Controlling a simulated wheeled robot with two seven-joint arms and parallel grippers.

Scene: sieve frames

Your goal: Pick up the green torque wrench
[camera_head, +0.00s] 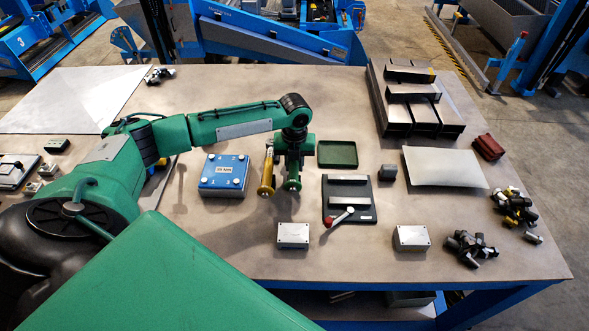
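My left arm reaches in from the left, and its wrist bends down over the middle of the table. My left gripper (290,148) points down there, at the upper end of a green handle, which I take to be the green torque wrench (292,181). A yellow wrench-like tool (267,178) lies beside it on the left. The gripper hides the upper part of the green handle. I cannot tell whether the fingers are closed around it or only above it. My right gripper is not in view.
A blue box (223,172) stands left of the tools, a green tray (337,154) right. A black fixture (348,209) with a red-knobbed lever and two grey boxes (293,235) (411,238) sit nearby. Metal profiles (438,113) stand back right. Bare table (215,232) shows front left.

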